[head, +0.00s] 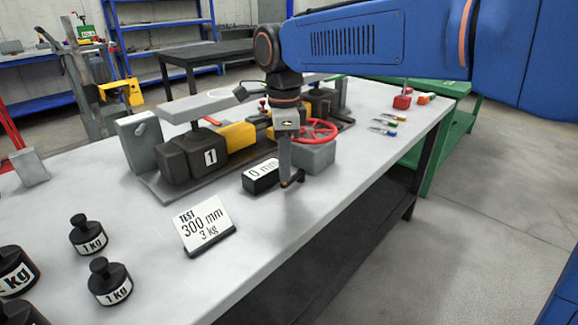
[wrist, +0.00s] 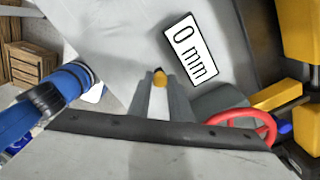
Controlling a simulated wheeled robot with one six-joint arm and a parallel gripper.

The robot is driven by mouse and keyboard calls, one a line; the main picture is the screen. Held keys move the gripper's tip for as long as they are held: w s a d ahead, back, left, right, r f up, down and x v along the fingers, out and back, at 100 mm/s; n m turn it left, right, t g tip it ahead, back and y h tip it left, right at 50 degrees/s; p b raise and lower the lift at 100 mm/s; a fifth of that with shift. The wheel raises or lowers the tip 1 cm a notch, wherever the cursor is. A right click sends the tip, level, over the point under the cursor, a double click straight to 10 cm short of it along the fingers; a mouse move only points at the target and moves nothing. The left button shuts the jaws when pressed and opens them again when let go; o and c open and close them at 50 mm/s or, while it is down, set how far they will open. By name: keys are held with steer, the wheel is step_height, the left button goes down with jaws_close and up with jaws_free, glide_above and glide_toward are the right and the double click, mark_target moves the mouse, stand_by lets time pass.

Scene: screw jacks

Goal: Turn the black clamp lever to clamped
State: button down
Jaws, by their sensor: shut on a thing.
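My gripper (head: 287,180) points straight down beside the jack. Its fingers (wrist: 160,85) are shut at the black clamp lever (head: 298,178), a short dark piece beside the fingertips. A small orange-yellow tip shows between them in the wrist view. Most of the lever is hidden by the fingers, so its angle is hard to tell. A grey block (head: 315,157) stands just behind it, under the red handwheel (head: 318,131), which also shows in the wrist view (wrist: 243,125). The black 0 mm display (head: 260,177) is just left of my fingers; the wrist view shows its label upside-up and tilted (wrist: 190,52).
The jack's dark block marked 1 (head: 205,157) and yellow part (head: 238,136) stand behind. A test card (head: 205,225) and several black weights (head: 110,281) stand on the table (head: 270,235). Small tools (head: 385,127) lie at right.

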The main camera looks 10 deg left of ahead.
steer(key=shift+w+a+m, duration=0.15)
steer(key=shift+a+m, duration=0.05)
steer(key=shift+m, duration=0.2)
steer(key=c, duration=1.6)
jaws_free()
steer(key=shift+r, duration=0.1)
step_height(320, 180, up, 17)
steer(key=shift+r, duration=0.1)
